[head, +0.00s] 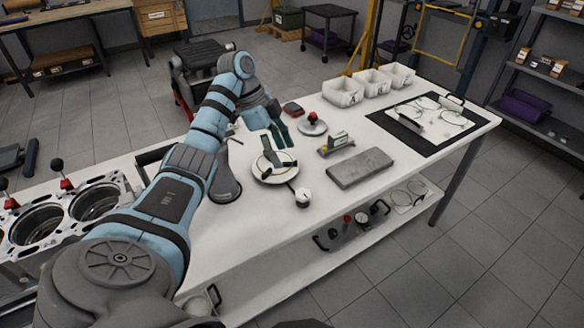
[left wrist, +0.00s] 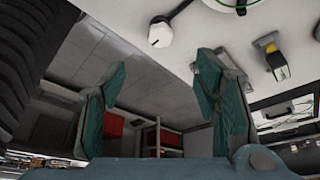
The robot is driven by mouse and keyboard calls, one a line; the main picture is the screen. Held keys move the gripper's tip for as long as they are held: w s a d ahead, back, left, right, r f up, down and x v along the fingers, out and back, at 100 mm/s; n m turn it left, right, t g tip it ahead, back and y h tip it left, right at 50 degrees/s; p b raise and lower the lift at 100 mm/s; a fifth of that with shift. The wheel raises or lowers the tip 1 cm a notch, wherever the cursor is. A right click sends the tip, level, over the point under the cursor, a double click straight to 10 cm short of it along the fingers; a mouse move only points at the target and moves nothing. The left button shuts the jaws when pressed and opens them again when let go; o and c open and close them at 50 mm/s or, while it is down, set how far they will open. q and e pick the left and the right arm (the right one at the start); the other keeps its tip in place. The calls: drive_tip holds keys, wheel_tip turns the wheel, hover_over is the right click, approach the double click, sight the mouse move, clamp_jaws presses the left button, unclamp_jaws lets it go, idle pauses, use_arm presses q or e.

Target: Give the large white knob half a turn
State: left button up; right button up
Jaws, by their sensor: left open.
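The large white knob (head: 302,197) sits at the front edge of the white table, just in front of a round white plate (head: 259,177). In the left wrist view the knob (left wrist: 160,35) shows near the top, with a small dark mark on it. My left gripper (head: 279,134) is open and empty, its green fingers spread apart. My right gripper is out of view.
A grey slab (head: 360,168), a small yellow-and-grey device (head: 336,143) and a red-topped disc (head: 312,125) lie to the right. White bins (head: 343,92) stand at the back. A dark grey cone-shaped thing (head: 225,185) stands left of the plate.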

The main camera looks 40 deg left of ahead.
sight(302, 193)
use_arm(q)
drive_tip(key=b+x, duration=0.4)
drive_tip(key=x, duration=1)
